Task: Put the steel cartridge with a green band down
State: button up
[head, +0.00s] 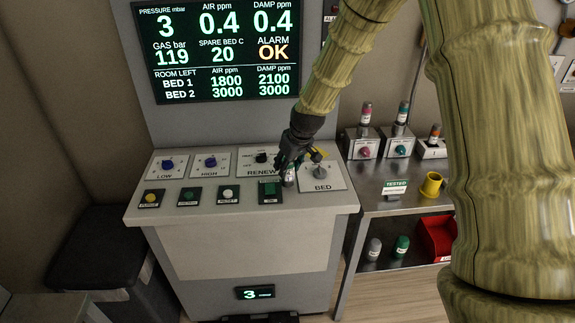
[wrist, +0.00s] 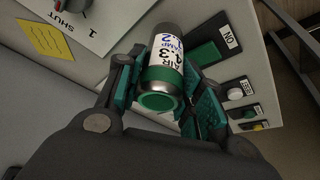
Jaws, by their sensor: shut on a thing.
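The steel cartridge with a green band (wrist: 165,72) is between the fingers of my gripper (wrist: 160,85) in the wrist view. Its white label shows air and damp figures, and its green end faces the camera. In the head view, my gripper (head: 291,160) is over the front panel of the console, between the green ON switch and the BED knob. The cartridge (head: 290,178) shows partly below the fingers there. I cannot tell whether it touches the panel.
The console (head: 235,215) carries several knobs and buttons under a screen (head: 218,50). Right of it, a steel bench (head: 385,207) holds cartridges in stands (head: 365,145), a TESTED sign (head: 396,187) and a yellow cup (head: 432,184). Its lower shelf holds two cartridges (head: 401,247) and a red bin (head: 436,238).

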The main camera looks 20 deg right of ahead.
jog(key=shift+f, duration=0.55)
jog(key=shift+f, duration=0.15)
jog(key=o, duration=1.2)
